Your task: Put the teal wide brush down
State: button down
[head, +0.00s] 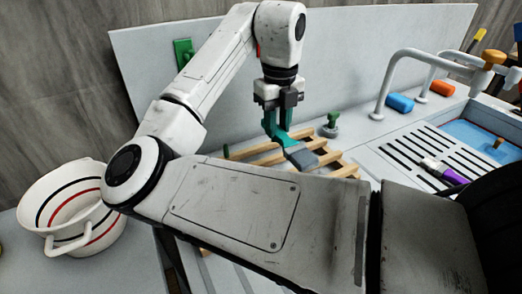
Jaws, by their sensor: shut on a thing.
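My gripper (279,120) points down over a wooden slatted rack and is shut on the teal wide brush (284,138). The brush has a teal handle and a wide grey head (302,157), which slants down to the right. The head is at or just above the slats of the rack (262,157); I cannot tell whether it touches them. My own arm hides the front part of the rack.
A white pot (62,205) with red and black bands stands at the left. At the right are a grooved drainboard with a purple-handled brush (452,176), a blue-bottomed sink (480,136), a tap (395,75), and blue (399,103) and orange (442,88) blocks. A green knob (333,120) stands behind the rack.

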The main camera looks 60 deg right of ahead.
send_over(261, 161)
jog(key=f, duration=0.4)
jog(key=shift+s+d, duration=0.15)
jog(key=shift+s, duration=0.05)
jog(key=shift+w+f+b, duration=0.15)
jog(key=shift+f+b, duration=0.2)
jog(key=shift+f, duration=1.5)
jog(key=c, duration=0.9)
grip_release()
jog(key=shift+o, duration=0.2)
notch_tip(261, 161, up, 12)
jog(key=p, duration=0.1)
